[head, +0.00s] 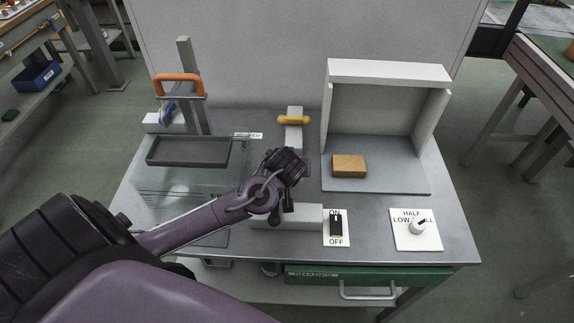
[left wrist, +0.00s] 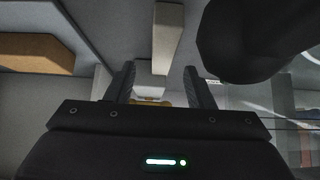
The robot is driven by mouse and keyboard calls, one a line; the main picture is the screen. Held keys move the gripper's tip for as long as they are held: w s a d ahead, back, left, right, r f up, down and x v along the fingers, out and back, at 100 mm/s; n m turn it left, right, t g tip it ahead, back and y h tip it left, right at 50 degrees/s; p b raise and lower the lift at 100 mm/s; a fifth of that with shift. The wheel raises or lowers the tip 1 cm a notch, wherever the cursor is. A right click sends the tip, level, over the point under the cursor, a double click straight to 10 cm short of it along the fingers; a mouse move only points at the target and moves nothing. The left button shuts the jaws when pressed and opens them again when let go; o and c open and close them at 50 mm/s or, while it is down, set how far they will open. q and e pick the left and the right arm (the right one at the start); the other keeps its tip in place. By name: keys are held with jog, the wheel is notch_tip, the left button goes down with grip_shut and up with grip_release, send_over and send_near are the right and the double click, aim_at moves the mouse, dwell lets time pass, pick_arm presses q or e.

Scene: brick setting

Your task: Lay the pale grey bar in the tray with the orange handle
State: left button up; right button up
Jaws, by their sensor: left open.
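A pale grey bar-like block (head: 300,216) lies near the front middle of the bench in the head view, partly hidden by my left gripper (head: 282,205). A pale upright piece (head: 294,138) with a yellow grip stands further back. Which of these is the task's bar I cannot tell. The dark shallow tray (head: 188,151) is at the left, below an orange handle (head: 179,78) by a grey post. My left gripper is open and looks empty. In the left wrist view a pale bar (left wrist: 167,38) shows beyond its fingers (left wrist: 159,70). My right gripper is out of view.
A white open booth (head: 388,72) holds an orange-brown brick (head: 349,165). A black ON/OFF switch (head: 336,222) and a dial (head: 417,226) are at the front right. A clear panel (head: 165,200) lies near the tray. A green drawer (head: 310,273) is below.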

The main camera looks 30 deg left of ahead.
pick_arm(q)
jog(key=shift+x, duration=1.85)
jog(key=shift+s, duration=0.25)
jog(key=c, duration=0.7)
grip_shut()
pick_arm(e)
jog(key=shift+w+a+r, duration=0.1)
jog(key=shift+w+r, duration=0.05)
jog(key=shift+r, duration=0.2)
